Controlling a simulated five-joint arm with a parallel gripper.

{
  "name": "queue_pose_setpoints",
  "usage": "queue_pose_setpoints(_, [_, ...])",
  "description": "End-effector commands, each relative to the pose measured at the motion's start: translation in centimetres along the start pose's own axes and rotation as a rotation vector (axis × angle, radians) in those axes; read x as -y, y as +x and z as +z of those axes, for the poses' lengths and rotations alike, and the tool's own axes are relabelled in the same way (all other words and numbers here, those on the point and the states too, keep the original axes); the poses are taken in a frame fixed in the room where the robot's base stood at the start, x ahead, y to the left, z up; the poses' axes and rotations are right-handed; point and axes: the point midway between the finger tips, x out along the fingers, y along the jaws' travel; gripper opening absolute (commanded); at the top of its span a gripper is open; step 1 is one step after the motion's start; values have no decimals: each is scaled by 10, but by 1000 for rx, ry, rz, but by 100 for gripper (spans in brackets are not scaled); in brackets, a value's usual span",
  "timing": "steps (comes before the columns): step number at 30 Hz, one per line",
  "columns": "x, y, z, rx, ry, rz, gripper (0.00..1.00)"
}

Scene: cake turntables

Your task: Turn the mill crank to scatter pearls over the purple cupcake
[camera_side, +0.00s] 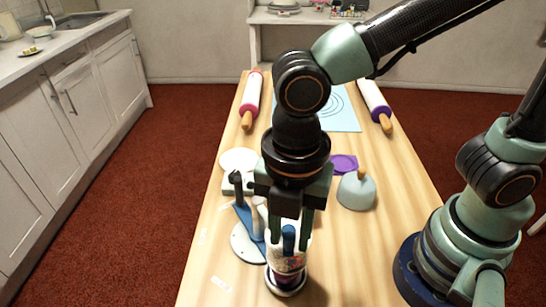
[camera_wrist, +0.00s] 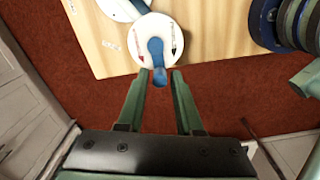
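The mill (camera_side: 287,263) stands near the front of the table, with a clear body holding coloured pearls. Its blue crank (camera_wrist: 155,48) lies across the white round top in the wrist view, and its upright knob (camera_side: 289,240) shows in the side view. My gripper (camera_wrist: 160,74) points down over the mill, its green fingers apart on either side of the knob, with gaps showing. It also appears in the side view (camera_side: 290,232). The purple cupcake cannot be clearly made out; the low part of the mill shows only a little dark purple.
Left of the mill is a pale round stand (camera_side: 244,243) with blue and white parts. Two rolling pins (camera_side: 251,98) and a blue mat (camera_side: 343,112) are farther back.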

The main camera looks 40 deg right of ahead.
Motion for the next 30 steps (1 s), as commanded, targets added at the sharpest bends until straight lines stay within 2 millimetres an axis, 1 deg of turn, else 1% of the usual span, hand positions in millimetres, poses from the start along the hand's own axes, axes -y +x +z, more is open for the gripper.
queue_pose_setpoints(1, [0,0,0,0,0,0,10])
queue_pose_setpoints(2, [0,0,0,0,0,0,0])
queue_pose_setpoints(12, [-1,0,0,0,0,1,0])
queue_pose_setpoints(21, [-14,-1,0,-1,3,2,0])
queue_pose_setpoints(30, [-15,-1,0,-1,2,2,0])
